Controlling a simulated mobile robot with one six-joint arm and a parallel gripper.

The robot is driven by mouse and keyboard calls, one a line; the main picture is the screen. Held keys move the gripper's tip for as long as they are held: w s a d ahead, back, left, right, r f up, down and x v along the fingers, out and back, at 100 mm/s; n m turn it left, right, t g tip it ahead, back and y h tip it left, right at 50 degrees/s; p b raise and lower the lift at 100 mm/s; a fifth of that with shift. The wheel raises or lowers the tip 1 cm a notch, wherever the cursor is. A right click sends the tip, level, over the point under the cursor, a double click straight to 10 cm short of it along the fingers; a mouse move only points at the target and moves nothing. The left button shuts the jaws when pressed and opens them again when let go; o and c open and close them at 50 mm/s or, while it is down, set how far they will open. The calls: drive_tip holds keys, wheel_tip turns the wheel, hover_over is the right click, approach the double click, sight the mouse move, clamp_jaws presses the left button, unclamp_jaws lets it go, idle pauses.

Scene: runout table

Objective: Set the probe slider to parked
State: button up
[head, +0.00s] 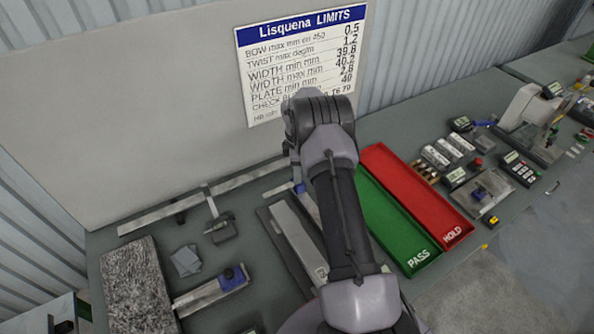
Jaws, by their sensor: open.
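No part is clearly labelled as the probe slider. A blue-knobbed piece (233,275) sits at the right end of a flat metal bar (205,296) at the front left of the table. A small blue part (299,187) shows just left of my arm. Another small fixture with a blue top (480,192) stands on a plate at the right. I cannot tell which is the slider, or its setting. My gripper (291,155) is mostly hidden by my wrist, above the back middle of the table. Its open jaws show nothing held.
A green PASS tray (392,228) and red HOLD tray (420,195) lie right of my arm. A rough grey slab (135,285) is at the left. A long straightedge (160,213) lies along the back below the limits board (302,65). Gauges and instruments crowd the right.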

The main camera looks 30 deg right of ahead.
drive_tip(key=shift+r, duration=0.1)
wheel_tip(320, 180, up, 17)
drive_tip(key=p, duration=0.1)
drive_tip(key=shift+r, duration=0.15)
